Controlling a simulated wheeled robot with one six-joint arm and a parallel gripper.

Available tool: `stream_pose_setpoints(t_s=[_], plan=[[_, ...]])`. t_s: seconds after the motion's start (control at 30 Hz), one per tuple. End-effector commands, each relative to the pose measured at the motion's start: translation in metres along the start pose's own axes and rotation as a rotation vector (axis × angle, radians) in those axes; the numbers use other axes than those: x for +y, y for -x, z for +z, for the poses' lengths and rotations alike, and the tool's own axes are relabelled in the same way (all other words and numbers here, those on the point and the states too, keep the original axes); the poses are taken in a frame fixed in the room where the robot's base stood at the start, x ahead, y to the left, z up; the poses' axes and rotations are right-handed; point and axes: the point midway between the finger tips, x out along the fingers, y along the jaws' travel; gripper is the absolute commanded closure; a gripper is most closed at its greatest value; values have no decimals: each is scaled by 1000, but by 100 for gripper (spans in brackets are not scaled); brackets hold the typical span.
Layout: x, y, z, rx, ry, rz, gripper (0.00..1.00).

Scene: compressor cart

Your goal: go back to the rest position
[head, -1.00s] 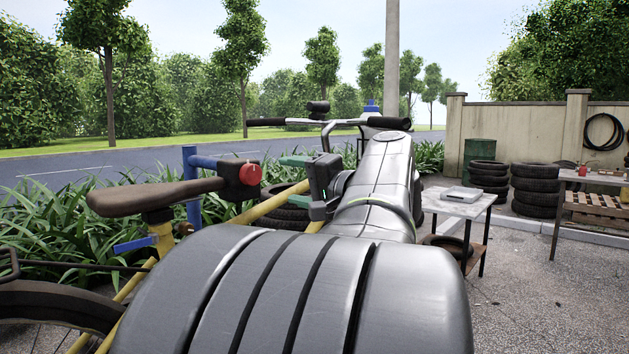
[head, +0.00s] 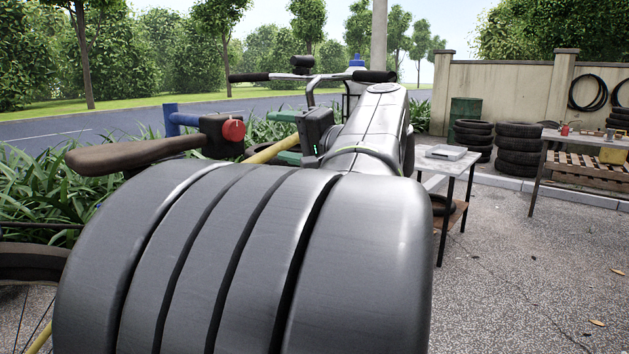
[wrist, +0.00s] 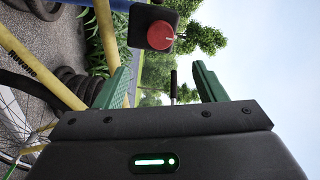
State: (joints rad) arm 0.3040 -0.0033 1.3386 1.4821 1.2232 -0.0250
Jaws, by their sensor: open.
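My gripper (head: 283,137) is open in the head view, with green fingers apart and nothing seen between them. It is just right of a red knob (head: 233,130) on a black block, at the end of a blue bar (head: 185,119). In the wrist view my gripper (wrist: 162,72) also shows both green fingers spread, with the red knob (wrist: 160,35) above the gap and apart from them. A bicycle with a brown saddle (head: 130,155) and yellow frame (head: 270,151) stands behind my arm. My arm hides much of it.
Handlebars (head: 300,76) rise beyond my arm. A small table (head: 446,160) with a grey flat box (head: 446,152) stands to the right. Stacked tires (head: 518,150), a workbench (head: 590,139) and a wall (head: 500,88) are farther back. Paved ground at the lower right is open.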

Motion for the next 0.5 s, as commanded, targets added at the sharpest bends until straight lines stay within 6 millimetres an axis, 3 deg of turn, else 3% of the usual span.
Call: stream_pose_setpoints(t_s=[0.5], plan=[[1,-78,1,-4,1,-1,36]])
